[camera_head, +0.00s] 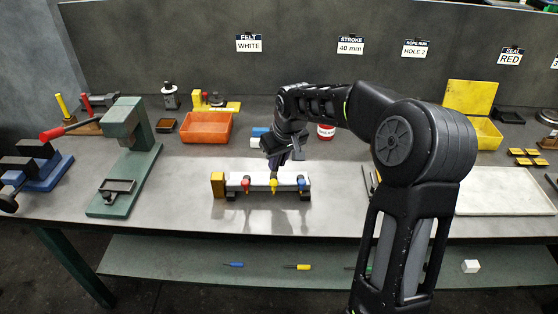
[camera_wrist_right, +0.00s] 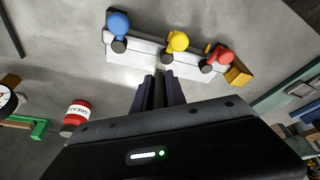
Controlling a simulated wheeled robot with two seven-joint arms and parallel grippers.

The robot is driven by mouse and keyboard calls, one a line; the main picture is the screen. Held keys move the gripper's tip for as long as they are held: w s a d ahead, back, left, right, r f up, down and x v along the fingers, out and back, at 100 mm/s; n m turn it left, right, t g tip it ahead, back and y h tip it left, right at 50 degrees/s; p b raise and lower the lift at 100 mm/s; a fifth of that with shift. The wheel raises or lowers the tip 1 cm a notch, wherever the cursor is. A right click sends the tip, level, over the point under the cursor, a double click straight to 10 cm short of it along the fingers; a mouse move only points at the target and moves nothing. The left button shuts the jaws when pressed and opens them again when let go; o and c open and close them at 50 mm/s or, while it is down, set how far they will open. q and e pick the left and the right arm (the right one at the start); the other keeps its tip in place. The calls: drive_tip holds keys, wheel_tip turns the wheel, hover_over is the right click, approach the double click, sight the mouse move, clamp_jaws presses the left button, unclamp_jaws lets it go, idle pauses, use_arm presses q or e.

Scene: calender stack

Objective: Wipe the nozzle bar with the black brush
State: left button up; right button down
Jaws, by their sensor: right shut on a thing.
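The nozzle bar (camera_head: 262,183) is a pale bar on the bench with a yellow end block at its left. Red, yellow and blue nozzles stick out along its front. In the right wrist view the bar (camera_wrist_right: 139,51) lies just beyond my fingertips. My right gripper (camera_head: 274,163) points down over the middle of the bar, close above the yellow nozzle. It is shut on a dark, narrow thing, the black brush (camera_wrist_right: 160,88), mostly hidden between the fingers (camera_wrist_right: 159,86). I cannot tell whether the brush touches the bar. My left gripper is not in view.
An orange bin (camera_head: 206,128) and a green press (camera_head: 128,150) stand to the left. A red and white can (camera_head: 326,132) stands behind my right arm. A pale board (camera_head: 505,191) lies at the right. Bare bench surrounds the bar's left and front.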

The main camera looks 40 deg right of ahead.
drive_tip(key=shift+w+a, duration=0.8)
drive_tip(key=shift+a, duration=0.35)
drive_tip(key=shift+w+a+f, duration=0.1)
drive_tip(key=shift+w+a, duration=0.3)
drive_tip(key=shift+a, duration=0.25)
drive_tip(key=shift+w+a, duration=0.4)
drive_tip(key=shift+a, duration=0.25)
drive_tip(key=shift+d+b, duration=0.1)
drive_tip(key=shift+b, duration=0.2)
drive_tip(key=shift+s+d, duration=0.45)
drive_tip(key=shift+d, duration=0.15)
drive_tip(key=shift+s+d, duration=0.4)
drive_tip(key=shift+d, duration=0.2)
drive_tip(key=shift+s+d+b, duration=0.15)
drive_tip(key=shift+s+d, duration=0.3)
drive_tip(key=shift+d, duration=0.2)
drive_tip(key=shift+s+d+b, duration=0.15)
drive_tip(key=shift+s+d, duration=0.25)
drive_tip(key=shift+d, duration=0.2)
drive_tip(key=shift+f, duration=0.1)
